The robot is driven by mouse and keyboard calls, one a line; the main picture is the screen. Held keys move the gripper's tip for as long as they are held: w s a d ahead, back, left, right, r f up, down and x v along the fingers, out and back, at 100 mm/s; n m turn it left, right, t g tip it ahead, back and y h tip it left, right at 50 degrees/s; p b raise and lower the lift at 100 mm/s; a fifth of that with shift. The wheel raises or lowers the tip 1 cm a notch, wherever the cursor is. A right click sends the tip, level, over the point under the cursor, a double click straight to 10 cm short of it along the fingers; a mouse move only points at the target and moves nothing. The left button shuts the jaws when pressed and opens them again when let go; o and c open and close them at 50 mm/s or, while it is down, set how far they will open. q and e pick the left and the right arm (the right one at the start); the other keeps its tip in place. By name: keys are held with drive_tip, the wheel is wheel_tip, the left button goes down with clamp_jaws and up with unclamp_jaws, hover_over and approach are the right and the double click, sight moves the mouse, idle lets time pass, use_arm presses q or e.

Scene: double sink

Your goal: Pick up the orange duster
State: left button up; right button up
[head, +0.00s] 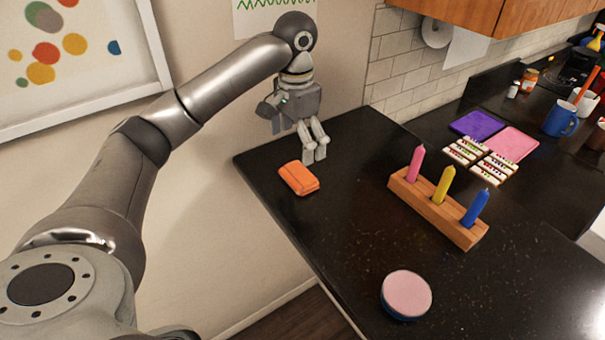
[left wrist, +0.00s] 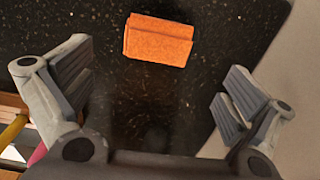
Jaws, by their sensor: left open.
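The orange duster (head: 298,178) lies on the black counter near its left edge in the head view. In the left wrist view the orange duster (left wrist: 158,40) is at the top, a little beyond the fingertips and roughly midway between them. My left gripper (head: 315,155) is above the counter, behind and slightly right of the duster, pointing down. Its fingers (left wrist: 155,90) are spread wide with nothing between them. The gripper does not touch the duster. My right gripper is not seen in either view.
The black counter (head: 345,210) is clear around the duster. A wooden holder (head: 437,210) with pink, yellow and blue candles stands to the right. A round pink-topped container (head: 406,295) is at the front. A wall stands behind the counter's left end.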

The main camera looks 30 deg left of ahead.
sight(299, 173)
use_arm(q)
wheel_tip(299, 173, down, 3)
drive_tip(key=shift+f, duration=0.1)
wheel_tip(299, 173, down, 2)
drive_tip(key=shift+w+d+f, duration=0.1)
drive_tip(key=shift+d, duration=0.05)
drive_tip(key=f+p, duration=0.1)
drive_tip(key=f, duration=0.2)
drive_tip(key=shift+w+f, duration=0.1)
drive_tip(key=shift+w, duration=0.1)
drive_tip(key=shift+s, duration=0.1)
drive_tip(key=c, duration=0.7)
drive_tip(key=shift+c, duration=0.4)
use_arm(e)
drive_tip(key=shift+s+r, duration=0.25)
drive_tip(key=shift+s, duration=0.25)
